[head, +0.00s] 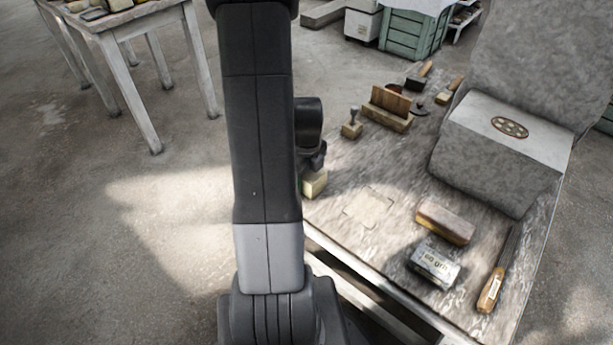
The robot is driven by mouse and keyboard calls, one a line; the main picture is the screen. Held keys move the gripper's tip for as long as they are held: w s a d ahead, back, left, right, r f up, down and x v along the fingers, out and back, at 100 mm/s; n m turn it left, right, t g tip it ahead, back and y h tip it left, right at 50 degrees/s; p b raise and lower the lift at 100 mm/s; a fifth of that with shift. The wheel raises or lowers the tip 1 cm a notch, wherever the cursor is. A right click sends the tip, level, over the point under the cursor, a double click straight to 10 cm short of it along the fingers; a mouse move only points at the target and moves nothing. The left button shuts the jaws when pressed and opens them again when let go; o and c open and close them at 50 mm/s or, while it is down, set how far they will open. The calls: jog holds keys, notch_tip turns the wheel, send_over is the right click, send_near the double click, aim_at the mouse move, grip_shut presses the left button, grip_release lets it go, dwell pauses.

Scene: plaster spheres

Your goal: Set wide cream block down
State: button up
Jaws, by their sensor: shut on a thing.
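The wide cream block (315,184) shows just right of my arm, near the left edge of the worktable (340,225). Its left part is hidden behind my arm. My gripper (315,166) is above it, mostly hidden by my arm, and is shut on the block. I cannot tell whether the block touches the tabletop or hangs above it. A faint pale outlined patch (368,207) lies on the tabletop to the right of the block, with nothing on it.
On the worktable are a brown-topped block (445,222), a "60 grit" block (434,263), a wooden-handled rasp (492,287), a small stamp-like tool (352,127), a wooden holder (388,108) and a large grey stone-like piece (490,160). Another table (140,20) stands at upper left.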

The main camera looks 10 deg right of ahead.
jog(key=o, duration=1.6)
jog(key=shift+f, duration=0.1)
notch_tip(320, 180, up, 12)
jog(key=p, duration=0.3)
jog(key=shift+r, duration=0.2)
